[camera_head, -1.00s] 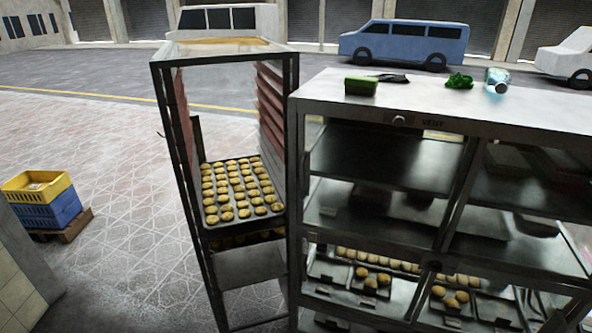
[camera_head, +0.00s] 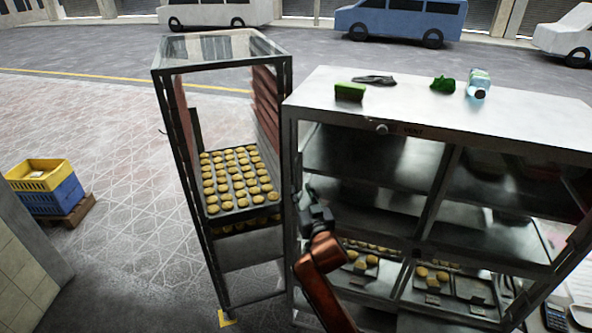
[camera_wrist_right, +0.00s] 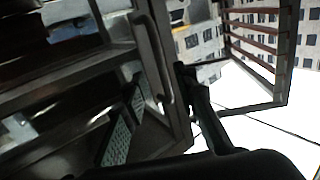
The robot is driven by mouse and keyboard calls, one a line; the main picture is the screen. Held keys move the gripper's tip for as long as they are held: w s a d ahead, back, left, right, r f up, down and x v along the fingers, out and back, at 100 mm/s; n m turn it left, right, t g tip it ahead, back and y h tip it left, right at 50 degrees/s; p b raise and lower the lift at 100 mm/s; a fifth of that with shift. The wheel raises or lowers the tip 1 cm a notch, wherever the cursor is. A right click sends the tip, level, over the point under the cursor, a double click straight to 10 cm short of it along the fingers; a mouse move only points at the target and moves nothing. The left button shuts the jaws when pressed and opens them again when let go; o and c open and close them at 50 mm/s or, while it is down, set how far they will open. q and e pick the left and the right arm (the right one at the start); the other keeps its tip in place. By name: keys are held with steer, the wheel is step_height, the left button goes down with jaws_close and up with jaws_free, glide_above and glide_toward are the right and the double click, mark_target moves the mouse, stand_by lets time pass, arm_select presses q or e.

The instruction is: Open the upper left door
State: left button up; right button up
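The oven (camera_head: 340,110) is a wide metal cabinet with glass-fronted compartments. The upper left door (camera_head: 370,160) is dark glass and looks closed. In the right wrist view a curved door handle (camera_wrist_right: 155,60) runs along a metal door edge. My right gripper (camera_head: 310,205) is at the left front edge of the oven, near the lower part of the upper left door. In the wrist view its dark fingers (camera_wrist_right: 192,85) are just right of the handle; I see no clear grip on it. Whether they are open or shut is unclear. My left gripper is out of view.
A tall rack (camera_head: 180,130) with a tray of buns (camera_head: 238,180) stands close on the oven's left. A green-topped brush (camera_head: 350,91), a green cloth (camera_head: 443,84) and a bottle (camera_head: 479,83) lie on the oven top. Crates (camera_head: 45,185) stand at far left; floor between is clear.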

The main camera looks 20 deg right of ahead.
mark_target(296, 175)
steer(key=w, duration=0.2)
steer(key=w+r, duration=0.1)
steer(key=w, duration=0.2)
steer(key=w+r+p, duration=0.1)
steer(key=w, duration=0.1)
steer(key=shift+w, duration=0.2)
steer(key=shift+c, duration=0.7)
jaws_close()
